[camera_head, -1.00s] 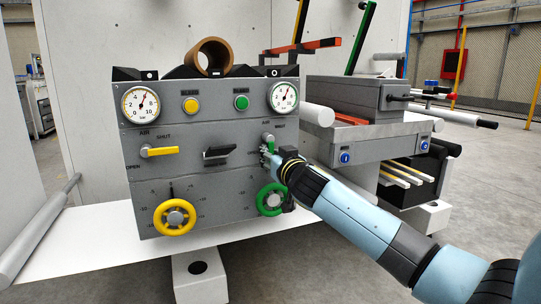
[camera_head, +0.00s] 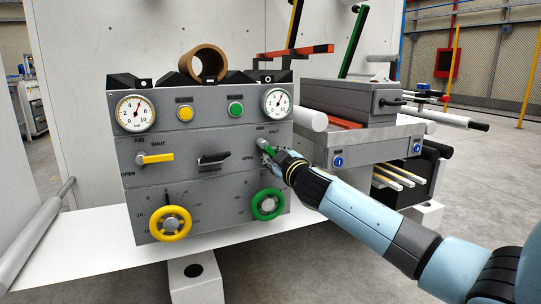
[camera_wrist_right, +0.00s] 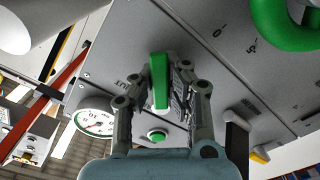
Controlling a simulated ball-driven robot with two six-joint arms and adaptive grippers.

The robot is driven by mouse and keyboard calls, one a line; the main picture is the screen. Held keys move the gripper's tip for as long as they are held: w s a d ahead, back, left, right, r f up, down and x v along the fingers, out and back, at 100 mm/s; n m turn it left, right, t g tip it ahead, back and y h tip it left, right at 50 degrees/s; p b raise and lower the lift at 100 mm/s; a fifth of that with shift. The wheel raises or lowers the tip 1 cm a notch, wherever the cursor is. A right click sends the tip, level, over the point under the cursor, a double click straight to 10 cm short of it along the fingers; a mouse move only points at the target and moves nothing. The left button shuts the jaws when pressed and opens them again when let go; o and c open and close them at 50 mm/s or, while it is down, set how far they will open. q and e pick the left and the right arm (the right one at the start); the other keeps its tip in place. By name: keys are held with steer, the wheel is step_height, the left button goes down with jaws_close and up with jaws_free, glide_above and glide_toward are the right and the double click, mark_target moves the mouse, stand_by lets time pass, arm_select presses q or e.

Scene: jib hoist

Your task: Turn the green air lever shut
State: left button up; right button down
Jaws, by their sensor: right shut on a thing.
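In the right wrist view the green handle (camera_wrist_right: 158,80) lies between the two fingers of my right gripper (camera_wrist_right: 165,68). My left gripper is in neither view.
The grey panel (camera_head: 210,183) also bears a yellow lever (camera_head: 155,158), a black lever (camera_head: 213,160), a yellow handwheel (camera_head: 170,223) and a green handwheel (camera_head: 268,204) just below my right gripper. Rollers and a side box (camera_head: 345,97) stand to the right.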

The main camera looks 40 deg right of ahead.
mark_target(273, 141)
steer(key=shift+s+d+r+n+p, duration=0.2)
steer(key=shift+n+p, duration=0.15)
steer(key=shift+n, duration=0.55)
steer(key=n, duration=0.1)
steer(key=n+p, duration=0.1)
steer(key=shift+d+r+n, duration=0.25)
steer(key=shift+r+n, duration=0.15)
steer(key=n+p, duration=0.1)
steer(key=n, duration=0.1)
steer(key=r+n+p, duration=0.1)
steer(key=shift+d+n, duration=0.15)
steer(key=shift+n, duration=0.25)
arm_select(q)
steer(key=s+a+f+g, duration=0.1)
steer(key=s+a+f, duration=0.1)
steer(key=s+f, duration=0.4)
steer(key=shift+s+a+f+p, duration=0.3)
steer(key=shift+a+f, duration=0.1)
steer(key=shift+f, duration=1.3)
arm_select(e)
steer(key=shift+r+n, duration=0.15)
steer(key=shift+n, duration=0.65)
steer(key=c, duration=1.3)
jaws_free()
steer(key=shift+r, duration=0.15)
steer(key=shift+s, duration=0.1)
